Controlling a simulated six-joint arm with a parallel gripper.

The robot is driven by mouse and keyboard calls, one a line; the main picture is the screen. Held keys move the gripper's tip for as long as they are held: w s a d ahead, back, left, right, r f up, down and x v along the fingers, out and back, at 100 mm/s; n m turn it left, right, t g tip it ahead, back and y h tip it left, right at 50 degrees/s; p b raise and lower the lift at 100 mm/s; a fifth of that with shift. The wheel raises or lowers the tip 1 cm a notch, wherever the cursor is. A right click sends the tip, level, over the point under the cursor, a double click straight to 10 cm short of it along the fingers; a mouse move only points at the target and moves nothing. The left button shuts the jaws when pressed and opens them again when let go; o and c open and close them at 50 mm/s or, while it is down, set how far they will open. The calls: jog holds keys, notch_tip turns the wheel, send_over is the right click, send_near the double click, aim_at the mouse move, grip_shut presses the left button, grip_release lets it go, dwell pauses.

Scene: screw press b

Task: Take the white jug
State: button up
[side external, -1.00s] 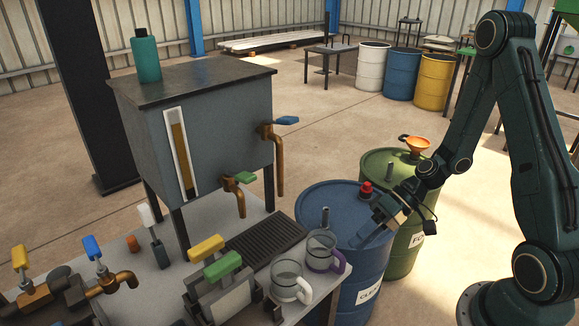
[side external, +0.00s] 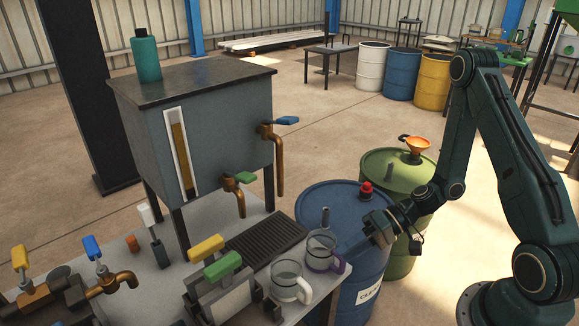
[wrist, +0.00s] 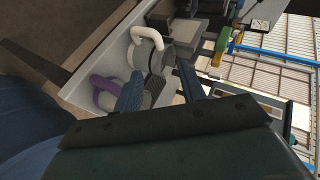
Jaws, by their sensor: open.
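The white jug (side external: 287,281), clear with a white handle and rim, stands upright at the front right of the table. In the wrist view the white jug (wrist: 146,54) lies beyond my fingertips, its handle at the upper side. A similar jug with a purple handle (side external: 321,250) stands just behind it to the right; the purple-handled jug (wrist: 104,92) shows at the left of the wrist view, partly behind one finger. My gripper (side external: 360,243) is open and empty, right of the purple-handled jug. Its fingers (wrist: 160,82) are spread in the wrist view; contact with the purple-handled jug cannot be told.
A blue drum (side external: 355,208) and a green drum (side external: 397,167) stand right of the table. A grey tank (side external: 205,120) with taps stands behind a dark drip grate (side external: 262,238). A small press with yellow and green handles (side external: 222,265) is left of the white jug.

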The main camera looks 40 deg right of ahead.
send_near(293, 283)
jog(key=shift+s+a+f, duration=0.1)
jog(key=shift+s+a, duration=0.25)
jog(key=shift+a, duration=0.1)
jog(key=shift+x, duration=2.5)
jog(key=shift+w+f, duration=0.1)
grip_shut()
